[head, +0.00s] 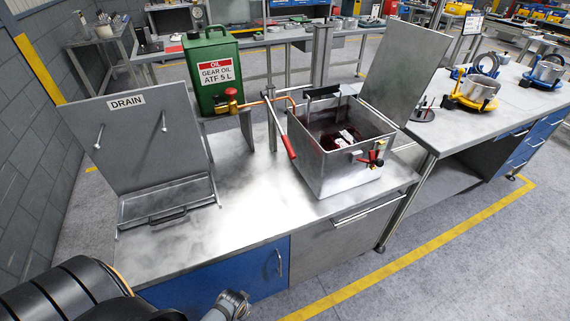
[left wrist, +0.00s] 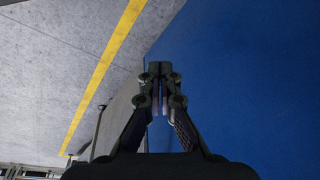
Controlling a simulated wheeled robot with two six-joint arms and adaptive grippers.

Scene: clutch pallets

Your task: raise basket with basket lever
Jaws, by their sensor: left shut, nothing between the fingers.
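An open metal tank (head: 335,185) stands on the bench, its lid (head: 405,70) raised behind it. A lever (head: 275,118) with a red grip (head: 291,147) slants down along the tank's left side, its red end towards me. Inside the tank is a dark reddish interior with pale parts (head: 345,136); the basket itself is hard to make out. A black handle (head: 322,92) shows at the tank's back edge. My left gripper (left wrist: 161,70) is shut and empty in the left wrist view, in front of a blue surface, away from the lever. My right gripper is not in view.
A hinged DRAIN panel (head: 128,130) and tray (head: 165,200) stand on the left of the bench (head: 245,215). A green oil can (head: 213,75) is behind. A red-and-yellow valve (head: 372,158) sticks out from the tank's front. The bench's front middle is clear.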

